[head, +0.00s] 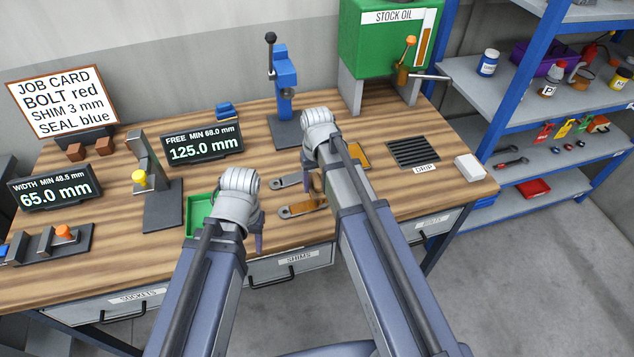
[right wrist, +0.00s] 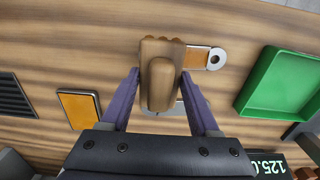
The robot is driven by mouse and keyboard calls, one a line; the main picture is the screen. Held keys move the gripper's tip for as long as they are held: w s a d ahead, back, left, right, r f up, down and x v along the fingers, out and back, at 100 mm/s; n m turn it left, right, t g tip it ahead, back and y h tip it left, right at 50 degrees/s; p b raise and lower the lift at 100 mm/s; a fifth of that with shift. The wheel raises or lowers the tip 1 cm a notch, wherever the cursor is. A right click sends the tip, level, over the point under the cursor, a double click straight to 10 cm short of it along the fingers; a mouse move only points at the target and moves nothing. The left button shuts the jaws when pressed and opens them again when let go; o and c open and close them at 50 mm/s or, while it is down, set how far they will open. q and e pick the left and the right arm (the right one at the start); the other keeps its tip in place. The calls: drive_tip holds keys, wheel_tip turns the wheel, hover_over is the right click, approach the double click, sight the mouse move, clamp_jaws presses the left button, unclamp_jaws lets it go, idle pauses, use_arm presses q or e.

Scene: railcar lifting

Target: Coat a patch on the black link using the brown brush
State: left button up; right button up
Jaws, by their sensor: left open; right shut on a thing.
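My right gripper (right wrist: 160,85) is shut on the brown brush (right wrist: 160,82), seen from above in the right wrist view. In the head view my right gripper (head: 314,182) is over the two flat links. The front link (head: 290,211) has a ring end and a brown-orange section (right wrist: 195,57) beside the brush. The rear link (head: 287,181) is grey and mostly hidden under the brush in the wrist view. I cannot tell whether the brush touches either link, nor clearly which is black. My left gripper (head: 259,236) is open and empty near the table's front edge.
A green tray (head: 197,214) lies left of the links and an orange pad (head: 358,154) behind right. A blue press (head: 284,85), the green stock oil tank (head: 387,40) and a drip grate (head: 413,152) stand further back. Two displays and a job card (head: 62,100) are at left.

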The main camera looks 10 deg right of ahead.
use_arm(q)
drive_tip(key=shift+r, duration=0.4)
use_arm(e)
drive_tip(key=shift+r, duration=0.4)
wheel_tip(320, 180, up, 3)
drive_tip(key=p, duration=0.3)
drive_tip(key=shift+r, duration=0.1)
use_arm(q)
wheel_tip(320, 180, up, 3)
drive_tip(key=shift+r, duration=0.1)
